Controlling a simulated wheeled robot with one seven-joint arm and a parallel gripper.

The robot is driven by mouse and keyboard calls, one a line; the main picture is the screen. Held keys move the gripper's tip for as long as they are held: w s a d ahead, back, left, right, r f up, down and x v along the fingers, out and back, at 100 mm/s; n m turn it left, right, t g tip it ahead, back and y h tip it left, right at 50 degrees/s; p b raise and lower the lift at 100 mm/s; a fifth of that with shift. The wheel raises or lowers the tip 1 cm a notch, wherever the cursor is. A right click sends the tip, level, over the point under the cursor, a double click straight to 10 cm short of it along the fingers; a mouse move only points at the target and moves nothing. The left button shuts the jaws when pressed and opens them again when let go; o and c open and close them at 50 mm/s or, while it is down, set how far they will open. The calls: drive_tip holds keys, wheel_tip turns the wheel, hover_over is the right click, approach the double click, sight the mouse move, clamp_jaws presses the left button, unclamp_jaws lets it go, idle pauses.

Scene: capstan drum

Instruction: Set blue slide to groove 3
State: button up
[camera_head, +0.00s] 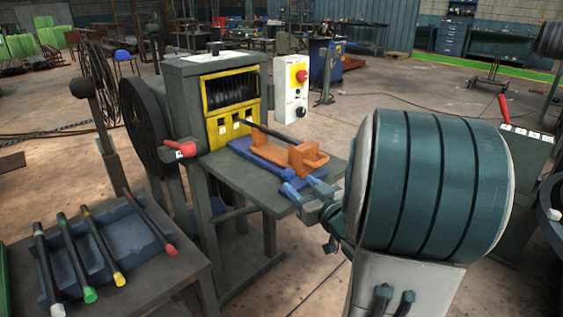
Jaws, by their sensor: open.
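A blue slide (254,151) lies on the grey machine shelf (255,190), at the foot of a yellow panel. An orange bracket (307,158) sits on its right part. A dark rod runs from the panel towards the bracket. My gripper (302,190) is open at the shelf's front right edge, close to the near end of the blue parts; I cannot tell whether it touches them. Dark coils or grooves (231,90) show in the yellow-framed window (205,99) above. Small white plates sit below the window; their marks are too small to read.
A large teal banded drum shape (435,185) fills the right foreground. A red-knobbed lever (181,150) sticks out left of the panel. A control box (291,90) with a red button stands behind. A tray (95,255) of several colour-tipped rods is at lower left.

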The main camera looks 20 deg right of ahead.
sight(284, 169)
drive_tip(key=w, duration=0.6)
drive_tip(key=w+b, duration=0.1)
drive_tip(key=w, duration=0.1)
drive_tip(key=shift+w+a, duration=0.4)
clamp_jaws()
drive_tip(key=shift+w, duration=0.1)
